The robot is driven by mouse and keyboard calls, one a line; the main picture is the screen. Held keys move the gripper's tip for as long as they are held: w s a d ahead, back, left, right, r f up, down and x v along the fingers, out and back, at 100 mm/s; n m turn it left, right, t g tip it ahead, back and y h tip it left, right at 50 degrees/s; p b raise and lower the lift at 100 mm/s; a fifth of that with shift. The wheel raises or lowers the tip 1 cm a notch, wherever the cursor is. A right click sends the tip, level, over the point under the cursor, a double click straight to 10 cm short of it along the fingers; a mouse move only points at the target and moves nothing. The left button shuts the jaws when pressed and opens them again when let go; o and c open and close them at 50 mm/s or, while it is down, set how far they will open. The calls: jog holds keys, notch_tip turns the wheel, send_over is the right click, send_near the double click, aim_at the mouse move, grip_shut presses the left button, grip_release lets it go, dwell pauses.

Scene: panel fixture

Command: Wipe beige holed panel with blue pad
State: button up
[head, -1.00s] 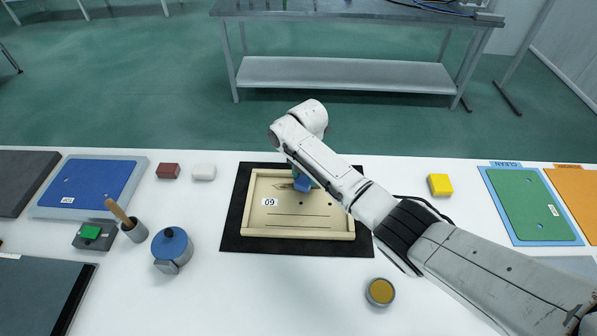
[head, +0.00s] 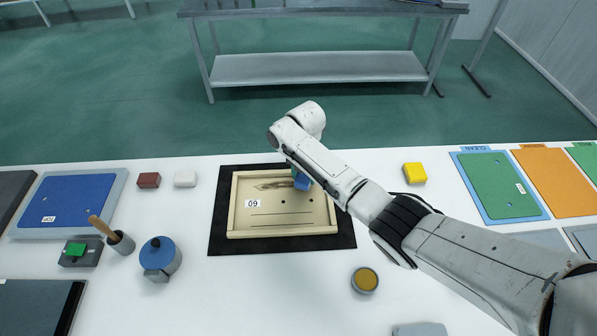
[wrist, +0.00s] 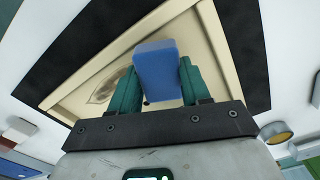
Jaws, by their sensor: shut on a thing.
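The beige holed panel (head: 285,219) lies in a raised beige frame on a black mat (head: 343,236). It has dark holes, thin lines, a white label reading 60 or 09, and a dark smudge (head: 268,185) near its far edge. The blue pad (wrist: 157,72) is clamped between the green fingers of my gripper (wrist: 155,88). In the head view the pad (head: 302,182) is over the panel's far right part, right of the smudge. My arm hides the frame's far right corner. I cannot tell whether the pad touches the panel.
A yellow block (head: 415,173) and a round tin (head: 365,280) stand to the right. A blue-lidded pot (head: 160,257), a holder with a wooden handle (head: 120,241), a red block (head: 149,180) and a white block (head: 185,179) stand left. Green (head: 497,187) and orange (head: 556,182) panels lie far right.

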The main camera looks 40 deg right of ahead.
jog(key=shift+s+d+r+p, duration=0.1)
jog(key=shift+s+d+p, duration=0.35)
jog(key=shift+d, duration=0.3)
notch_tip(320, 180, up, 4)
jog(key=shift+f+p, duration=0.25)
jog(key=shift+p, duration=0.95)
jog(key=shift+r, duration=1.3)
jog(key=shift+r, duration=1.5)
jog(key=shift+f+b, duration=0.1)
jog(key=shift+b, duration=0.25)
